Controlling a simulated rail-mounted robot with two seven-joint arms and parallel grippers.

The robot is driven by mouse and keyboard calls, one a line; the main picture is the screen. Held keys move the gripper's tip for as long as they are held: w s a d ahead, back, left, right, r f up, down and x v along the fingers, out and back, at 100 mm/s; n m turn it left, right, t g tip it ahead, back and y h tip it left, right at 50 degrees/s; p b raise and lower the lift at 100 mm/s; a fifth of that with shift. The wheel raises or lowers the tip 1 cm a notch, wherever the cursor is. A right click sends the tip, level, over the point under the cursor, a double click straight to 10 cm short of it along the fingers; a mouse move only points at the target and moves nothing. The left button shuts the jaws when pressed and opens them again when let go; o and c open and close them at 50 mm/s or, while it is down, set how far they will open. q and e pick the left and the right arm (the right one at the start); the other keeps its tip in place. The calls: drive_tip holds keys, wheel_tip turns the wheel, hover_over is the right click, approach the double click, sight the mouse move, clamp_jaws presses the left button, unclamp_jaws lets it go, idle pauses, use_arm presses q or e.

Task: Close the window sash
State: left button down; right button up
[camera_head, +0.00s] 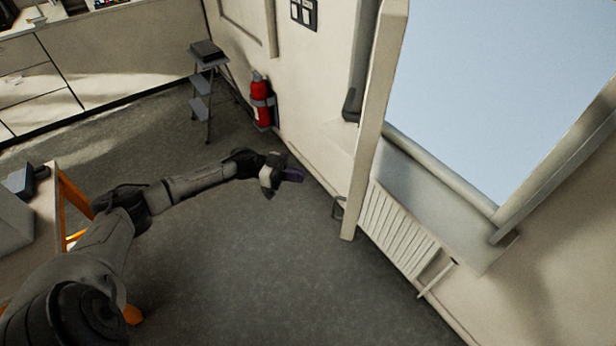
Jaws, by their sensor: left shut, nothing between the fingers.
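The window sash (376,112) stands swung open into the room, seen nearly edge-on, to the left of the window opening. A dark handle (351,105) shows on the left side of the sash. The window frame (440,165) around the bright opening is at the right. My left gripper (290,175) is shut and empty, over the floor to the left of the sash and clearly apart from it. My right gripper is out of view.
A white radiator (398,230) is on the wall below the window. A red fire extinguisher (261,100) hangs on the wall, near a step stool (207,85). A table with orange legs (72,200) is at the left. The middle floor is clear.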

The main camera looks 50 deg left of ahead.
use_arm(q)
drive_tip(key=shift+p+x, duration=1.55)
drive_tip(key=shift+x, duration=4.5)
drive_tip(key=shift+w+d+r, duration=0.1)
